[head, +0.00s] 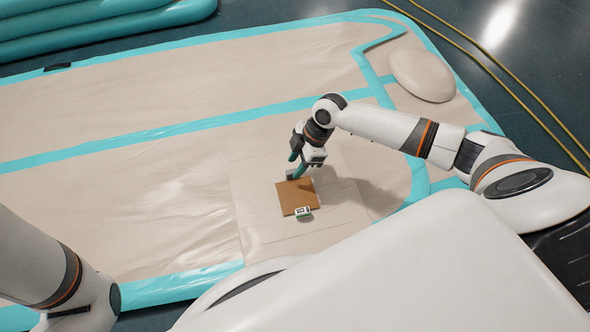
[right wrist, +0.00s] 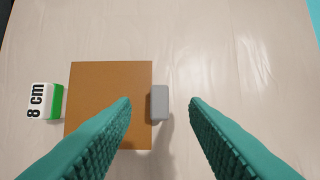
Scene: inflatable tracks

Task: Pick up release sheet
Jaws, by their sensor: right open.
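A brown square sheet (head: 297,197), which looks like the release sheet, lies flat on a pale square patch of the beige inflatable surface. It also shows in the right wrist view (right wrist: 105,90). A small grey block (right wrist: 160,103) sits at the sheet's edge and appears between my right fingers in that view. My right gripper (head: 294,164) has teal fingers, is open and empty, and is over the block's edge of the sheet. Its spread fingers (right wrist: 160,103) also show in the wrist view; their exact height is unclear. My left gripper is out of view.
A white and green block marked "8 cm" (right wrist: 45,101) sits at the sheet's opposite edge. Teal strips (head: 190,126) divide the beige surface. A beige oval pad (head: 423,76) lies at the back right. Free room lies left of the sheet.

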